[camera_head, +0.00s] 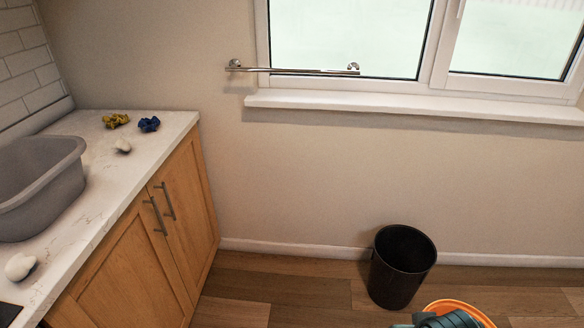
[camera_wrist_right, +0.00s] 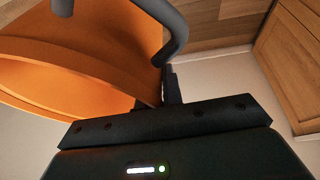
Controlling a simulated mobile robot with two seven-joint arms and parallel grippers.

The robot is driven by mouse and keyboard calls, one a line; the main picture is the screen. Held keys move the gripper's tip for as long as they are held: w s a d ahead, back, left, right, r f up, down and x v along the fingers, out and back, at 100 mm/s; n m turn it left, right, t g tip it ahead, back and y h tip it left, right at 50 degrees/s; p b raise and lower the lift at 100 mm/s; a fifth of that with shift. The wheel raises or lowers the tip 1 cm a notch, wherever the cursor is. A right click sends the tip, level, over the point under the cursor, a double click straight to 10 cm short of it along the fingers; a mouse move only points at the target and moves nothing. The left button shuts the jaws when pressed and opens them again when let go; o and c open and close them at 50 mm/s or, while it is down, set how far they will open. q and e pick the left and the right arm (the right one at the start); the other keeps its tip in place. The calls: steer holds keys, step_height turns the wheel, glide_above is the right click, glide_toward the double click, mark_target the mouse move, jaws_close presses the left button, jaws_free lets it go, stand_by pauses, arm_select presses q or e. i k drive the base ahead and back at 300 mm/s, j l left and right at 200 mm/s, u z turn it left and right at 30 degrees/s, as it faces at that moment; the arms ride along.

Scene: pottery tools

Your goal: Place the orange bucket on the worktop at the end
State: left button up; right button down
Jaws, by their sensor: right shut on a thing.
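The orange bucket (camera_head: 462,305) shows only as part of its rim at the bottom edge of the head view. My right arm covers much of it there. In the right wrist view the bucket (camera_wrist_right: 100,60) fills the upper left, with a curved grey handle (camera_wrist_right: 172,22) beside it. My right gripper (camera_wrist_right: 172,85) is shut on the bucket, at its rim or handle; I cannot tell which. The worktop (camera_head: 110,178) is a pale marbled surface on wooden cupboards at the left of the head view. My left gripper is not in view.
A grey basin (camera_head: 40,185) stands on the worktop. Yellow (camera_head: 115,120) and blue (camera_head: 149,124) crumpled pieces and two white lumps (camera_head: 122,144) (camera_head: 20,266) lie there too. A black bin (camera_head: 402,266) stands on the floor by the wall.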

mark_target(99, 145)
steer(key=i+z, duration=0.45)
steer(key=i, duration=0.35)
steer(key=i+z, duration=0.25)
steer(key=i+j+z, duration=0.1)
steer(key=i+z, duration=0.15)
steer(key=i, duration=0.85)
steer(key=u, duration=4.7)
steer(key=k+j, duration=0.05)
